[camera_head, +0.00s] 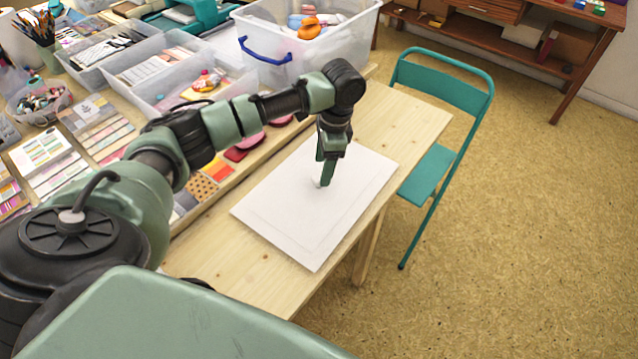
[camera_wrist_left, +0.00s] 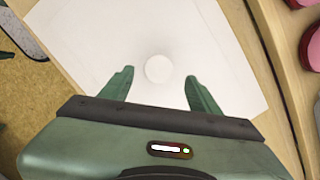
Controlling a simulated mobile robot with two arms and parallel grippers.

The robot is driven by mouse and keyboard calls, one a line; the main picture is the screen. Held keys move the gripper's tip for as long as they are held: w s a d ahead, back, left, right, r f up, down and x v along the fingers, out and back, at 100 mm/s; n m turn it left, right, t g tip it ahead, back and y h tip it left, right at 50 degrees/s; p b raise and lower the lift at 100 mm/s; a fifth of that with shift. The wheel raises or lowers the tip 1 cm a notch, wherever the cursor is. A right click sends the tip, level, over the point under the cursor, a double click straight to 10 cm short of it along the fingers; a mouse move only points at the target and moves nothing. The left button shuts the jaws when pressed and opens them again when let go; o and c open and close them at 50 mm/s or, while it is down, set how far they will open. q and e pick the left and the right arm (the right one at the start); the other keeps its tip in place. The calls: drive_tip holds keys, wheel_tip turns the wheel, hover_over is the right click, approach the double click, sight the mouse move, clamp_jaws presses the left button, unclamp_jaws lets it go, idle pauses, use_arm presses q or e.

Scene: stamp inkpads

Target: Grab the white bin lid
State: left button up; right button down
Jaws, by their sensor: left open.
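The white bin lid (camera_head: 290,222) is a flat white rectangle lying on the wooden table, partly covered from the head camera by my left gripper. It also shows in the left wrist view (camera_wrist_left: 95,45), with a small round white knob (camera_wrist_left: 158,69) near its middle. My left gripper (camera_head: 324,184) points down at the middle of the lid. In the left wrist view the left gripper (camera_wrist_left: 160,76) is open, with one finger on each side of the knob and gaps between. Whether the fingertips touch the lid I cannot tell. My right gripper is not in view.
A clear bin (camera_head: 285,55) with a blue handle stands behind the lid. Clear trays (camera_head: 165,90) and stamp inkpads (camera_head: 240,150) lie left of it. A teal folding chair (camera_head: 435,170) stands at the table's right edge. Bare tabletop (camera_head: 415,120) shows behind the lid.

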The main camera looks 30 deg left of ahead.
sight(319, 176)
use_arm(q)
drive_tip(key=f, duration=0.3)
drive_tip(key=s+f, duration=0.1)
drive_tip(key=shift+a+f, duration=0.35)
clamp_jaws()
drive_tip(key=shift+r, duration=0.2)
